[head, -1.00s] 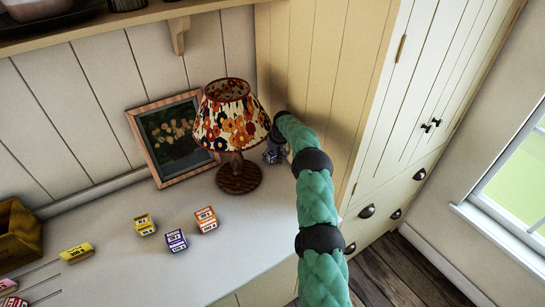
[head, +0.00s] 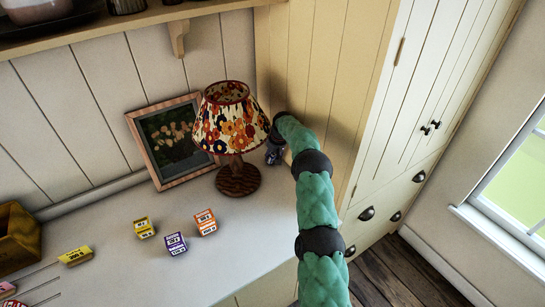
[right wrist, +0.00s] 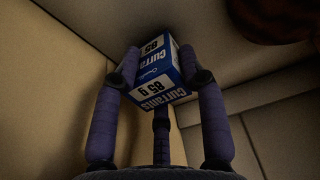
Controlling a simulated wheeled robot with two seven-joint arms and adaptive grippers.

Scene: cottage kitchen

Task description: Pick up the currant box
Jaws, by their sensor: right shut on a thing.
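The currant box (right wrist: 158,68) is a small blue-and-white box with "Currants 85 g" lettering, in the right wrist view. My right gripper (right wrist: 160,82) is shut on it, with fingers against its two sides. In the head view the right gripper (head: 275,152) is at the back corner, just right of the lamp and partly hidden by its shade. The box cannot be made out clearly there. Whether it touches the counter I cannot tell. My left gripper is not in view.
A floral-shaded lamp (head: 231,125) stands close left of my right gripper, before a picture frame (head: 146,150). Yellow (head: 144,228), purple (head: 175,243) and orange (head: 205,222) boxes stand on the counter (head: 110,270). A tall cabinet (head: 330,80) is close on the right.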

